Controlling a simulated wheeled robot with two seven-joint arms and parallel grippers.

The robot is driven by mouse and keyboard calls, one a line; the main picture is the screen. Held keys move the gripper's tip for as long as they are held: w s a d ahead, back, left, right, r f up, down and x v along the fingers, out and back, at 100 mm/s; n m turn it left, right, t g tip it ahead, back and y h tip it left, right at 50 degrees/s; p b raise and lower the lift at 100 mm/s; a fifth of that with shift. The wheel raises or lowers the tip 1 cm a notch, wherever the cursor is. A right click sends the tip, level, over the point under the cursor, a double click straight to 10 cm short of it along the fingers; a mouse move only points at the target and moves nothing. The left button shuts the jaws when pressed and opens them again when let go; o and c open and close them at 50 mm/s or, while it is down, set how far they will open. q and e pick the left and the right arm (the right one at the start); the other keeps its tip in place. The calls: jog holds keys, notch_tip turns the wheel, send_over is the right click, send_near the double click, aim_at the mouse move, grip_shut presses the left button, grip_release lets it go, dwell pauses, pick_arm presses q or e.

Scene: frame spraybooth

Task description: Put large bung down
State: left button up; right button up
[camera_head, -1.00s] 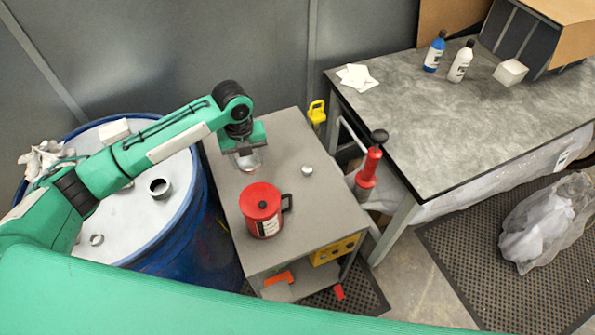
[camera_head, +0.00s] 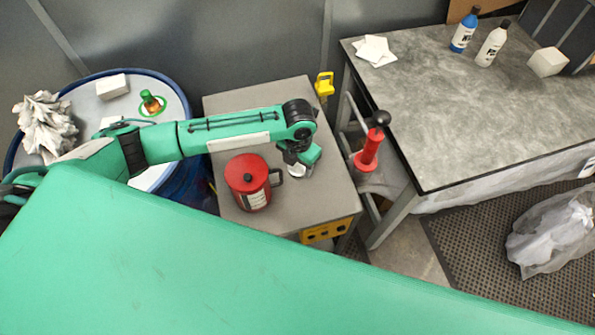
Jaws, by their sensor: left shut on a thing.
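My left gripper (camera_head: 300,160) is over the right part of the grey cart top (camera_head: 300,98), just right of the red can. It is shut on a silvery round piece, which looks like the large bung (camera_head: 296,174); only its lower edge shows below the jaws. The bung is at or just above the cart top; I cannot tell if it touches. The smaller silvery bung on the cart is hidden behind my wrist. My right gripper is not in view.
A red can with a handle (camera_head: 246,181) stands close left of the gripper. A red pump-like tool (camera_head: 369,152) and yellow item (camera_head: 324,85) stand beside the cart. The blue drum (camera_head: 178,85) is left, a grey table (camera_head: 440,110) right. The cart's back is clear.

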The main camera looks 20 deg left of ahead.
aim_at(298, 166)
pick_arm(q)
notch_tip(298, 166, down, 4)
jog(key=shift+r+p, duration=0.1)
jog(key=shift+p, duration=0.2)
jog(key=shift+f+p, duration=0.45)
jog(key=shift+f, duration=1.75)
jog(key=o, duration=0.9)
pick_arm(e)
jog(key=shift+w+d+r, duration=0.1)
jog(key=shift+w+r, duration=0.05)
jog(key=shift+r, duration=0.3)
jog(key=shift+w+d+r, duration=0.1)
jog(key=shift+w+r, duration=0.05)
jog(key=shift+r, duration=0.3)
pick_arm(q)
jog(key=shift+r, duration=0.15)
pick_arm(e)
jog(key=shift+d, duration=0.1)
